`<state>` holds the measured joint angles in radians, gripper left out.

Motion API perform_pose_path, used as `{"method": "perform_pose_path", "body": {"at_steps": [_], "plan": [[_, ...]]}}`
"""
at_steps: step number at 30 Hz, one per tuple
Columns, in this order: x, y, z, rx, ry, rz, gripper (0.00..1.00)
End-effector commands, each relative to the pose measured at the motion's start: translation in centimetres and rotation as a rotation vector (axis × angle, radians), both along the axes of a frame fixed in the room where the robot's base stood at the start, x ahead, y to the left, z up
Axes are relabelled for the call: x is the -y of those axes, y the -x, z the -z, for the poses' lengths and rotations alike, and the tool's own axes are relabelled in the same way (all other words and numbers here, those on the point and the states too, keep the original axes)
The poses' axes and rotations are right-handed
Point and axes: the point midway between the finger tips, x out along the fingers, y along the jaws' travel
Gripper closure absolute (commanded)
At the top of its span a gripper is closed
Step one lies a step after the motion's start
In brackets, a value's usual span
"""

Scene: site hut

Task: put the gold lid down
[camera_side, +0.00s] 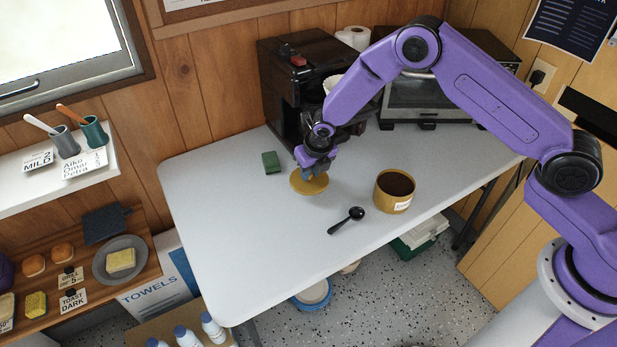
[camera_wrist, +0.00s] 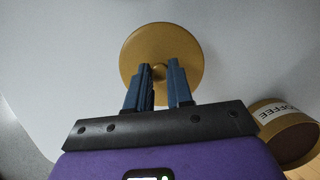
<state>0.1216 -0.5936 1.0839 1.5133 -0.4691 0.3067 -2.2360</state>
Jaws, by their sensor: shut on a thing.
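The gold lid (camera_side: 309,184) is a round flat disc with a small knob, low over or on the white table, left of the canister. My gripper (camera_side: 314,163) is above it, with its fingers shut on the lid's knob. In the wrist view, the fingers (camera_wrist: 158,72) close around the knob at the middle of the lid (camera_wrist: 150,42). I cannot tell whether the lid touches the table. The gold coffee canister (camera_side: 395,190) stands open to the right with dark contents; its labelled side shows in the wrist view (camera_wrist: 290,140).
A black spoon (camera_side: 346,221) lies in front of the lid. A green sponge (camera_side: 271,162) lies behind it to the left. A black coffee machine (camera_side: 300,85) and a toaster oven (camera_side: 425,98) stand at the back. The table's left part (camera_side: 215,210) is clear.

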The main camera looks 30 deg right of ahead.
Motion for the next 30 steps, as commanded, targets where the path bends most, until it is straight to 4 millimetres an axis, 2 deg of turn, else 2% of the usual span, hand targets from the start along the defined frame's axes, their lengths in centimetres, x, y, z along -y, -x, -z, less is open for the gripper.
{"method": "perform_pose_path", "body": {"at_steps": [5,9,13,26,27,29,30], "plan": [[0.0,-0.9,0.0,-0.001,-0.002,0.000,1.00],[0.0,-0.8,2.2,-0.005,0.001,-0.004,1.00],[0.0,-0.9,3.4,-0.003,0.000,-0.002,1.00],[0.0,-0.9,3.9,-0.002,0.000,-0.002,1.00],[0.0,-0.9,3.8,-0.002,-0.001,-0.001,0.69],[0.0,-0.9,3.8,-0.002,-0.001,-0.001,0.53],[0.0,-0.9,3.8,-0.002,-0.001,-0.001,0.53]]}}
